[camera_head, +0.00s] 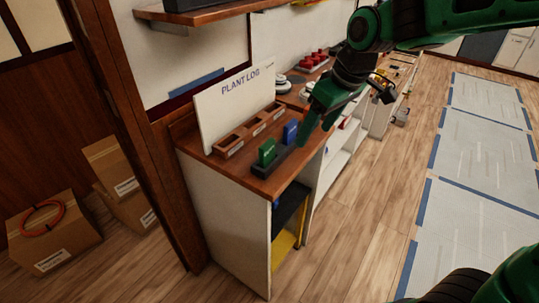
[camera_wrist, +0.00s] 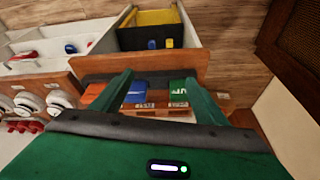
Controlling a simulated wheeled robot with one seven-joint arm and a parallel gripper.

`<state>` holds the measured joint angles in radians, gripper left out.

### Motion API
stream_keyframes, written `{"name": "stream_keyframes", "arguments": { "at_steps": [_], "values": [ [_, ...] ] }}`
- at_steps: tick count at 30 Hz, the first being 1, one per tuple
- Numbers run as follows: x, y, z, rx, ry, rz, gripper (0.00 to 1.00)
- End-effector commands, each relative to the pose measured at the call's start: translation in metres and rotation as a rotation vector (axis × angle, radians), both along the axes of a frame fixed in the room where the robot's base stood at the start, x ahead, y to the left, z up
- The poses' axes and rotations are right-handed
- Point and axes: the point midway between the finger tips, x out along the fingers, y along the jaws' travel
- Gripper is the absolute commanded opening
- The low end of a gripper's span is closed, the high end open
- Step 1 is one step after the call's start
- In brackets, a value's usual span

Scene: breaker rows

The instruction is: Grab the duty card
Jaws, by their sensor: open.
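A green card (camera_head: 267,151) and a blue card (camera_head: 290,132) stand upright in a dark holder (camera_head: 285,163) on the wooden counter top. The wrist view also shows the blue card (camera_wrist: 137,92), the green card (camera_wrist: 177,91) and an orange item (camera_wrist: 95,93) left of them, partly hidden by a finger. Which one is the duty card I cannot tell; their print is too small to read. My gripper (camera_head: 304,138) is above the counter, close to the blue card. In the wrist view my gripper (camera_wrist: 159,76) is open and empty, its fingers framing the blue and green cards.
A wooden slotted tray (camera_head: 250,130) sits before the white PLANT LOG board (camera_head: 232,105). Red buttons (camera_head: 313,60) and round white devices stand farther along the counter. Open shelves (camera_head: 335,165) lie below.

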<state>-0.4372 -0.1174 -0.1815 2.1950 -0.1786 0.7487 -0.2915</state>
Motion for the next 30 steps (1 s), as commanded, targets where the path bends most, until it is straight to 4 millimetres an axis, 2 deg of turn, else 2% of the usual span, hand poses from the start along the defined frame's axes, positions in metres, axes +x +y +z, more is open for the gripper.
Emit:
{"name": "stream_keyframes", "arguments": {
  "at_steps": [1,3,7,18,25,30],
  "values": [
    [0.004,0.024,0.001,0.007,-0.014,0.066,0.67],
    [0.008,0.049,0.002,0.017,-0.034,0.135,0.67],
    [0.011,0.076,0.003,0.028,-0.053,0.207,0.67],
    [0.023,0.094,-0.04,0.03,-0.056,0.22,0.67],
    [0.026,0.098,-0.052,0.03,-0.057,0.219,0.67],
    [0.032,0.108,-0.072,0.029,-0.054,0.22,0.67]
  ]
}}
